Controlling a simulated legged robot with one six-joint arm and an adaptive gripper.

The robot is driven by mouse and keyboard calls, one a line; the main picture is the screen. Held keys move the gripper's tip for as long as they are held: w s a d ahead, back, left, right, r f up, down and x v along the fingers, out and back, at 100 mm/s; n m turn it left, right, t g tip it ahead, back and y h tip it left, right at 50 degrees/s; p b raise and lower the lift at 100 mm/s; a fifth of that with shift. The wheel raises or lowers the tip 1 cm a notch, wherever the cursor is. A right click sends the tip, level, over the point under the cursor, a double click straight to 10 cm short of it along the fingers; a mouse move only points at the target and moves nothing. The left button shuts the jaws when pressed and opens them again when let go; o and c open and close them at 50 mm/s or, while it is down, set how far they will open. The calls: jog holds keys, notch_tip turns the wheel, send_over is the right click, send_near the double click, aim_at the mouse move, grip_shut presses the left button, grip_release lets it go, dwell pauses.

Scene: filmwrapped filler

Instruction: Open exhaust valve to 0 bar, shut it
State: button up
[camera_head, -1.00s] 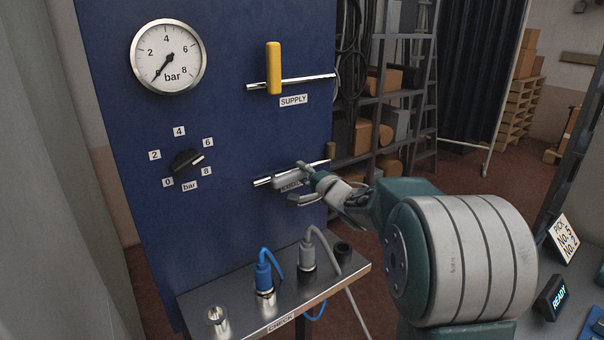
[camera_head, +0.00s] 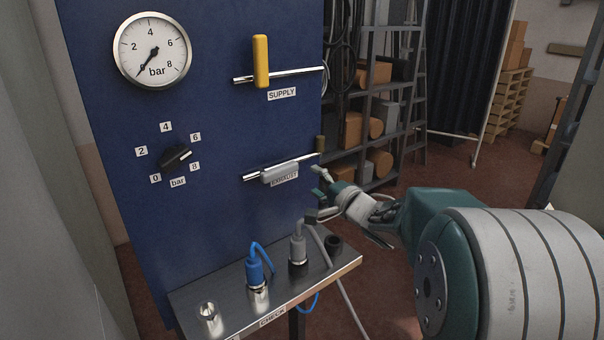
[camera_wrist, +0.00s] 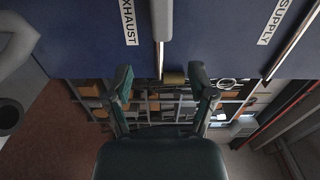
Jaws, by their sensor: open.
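The grey exhaust valve handle (camera_head: 280,174) lies along its horizontal pipe on the blue panel, above the EXHAUST label. In the wrist view the handle (camera_wrist: 161,18) is at the top, with the pipe running down from it. The round gauge (camera_head: 152,50) has its needle pointing lower left, at the 0 end. My gripper (camera_head: 318,194) is right of the handle, apart from it. In the wrist view my gripper (camera_wrist: 161,76) is open, with nothing between the fingers.
The yellow supply handle (camera_head: 261,61) stands upright, across its pipe. A black selector knob (camera_head: 175,156) is at left. Below, a metal shelf (camera_head: 235,297) carries blue (camera_head: 256,268) and grey (camera_head: 298,243) hose plugs. Racks stand behind, right of the panel.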

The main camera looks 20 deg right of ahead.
jog(key=v, duration=0.2)
jog(key=shift+s+d, duration=0.15)
jog(key=shift+s, duration=0.25)
jog(key=s+a+f+n+g+h, duration=0.2)
jog(key=s+a+n+g, duration=0.1)
jog(key=s, duration=0.6)
jog(key=s+a+f+n+g+h, duration=0.1)
jog(key=s+a+n+g, duration=0.3)
jog(key=s, duration=0.5)
jog(key=s+a+f+n+g+h, duration=0.2)
jog(key=s+n, duration=0.4)
jog(key=s, duration=0.3)
jog(key=a+f+g, duration=0.1)
jog(key=g, duration=0.1)
jog(key=shift+s+a+f+n+g+h, duration=0.3)
jog(key=shift+s+a+n, duration=0.1)
dwell(0.3)
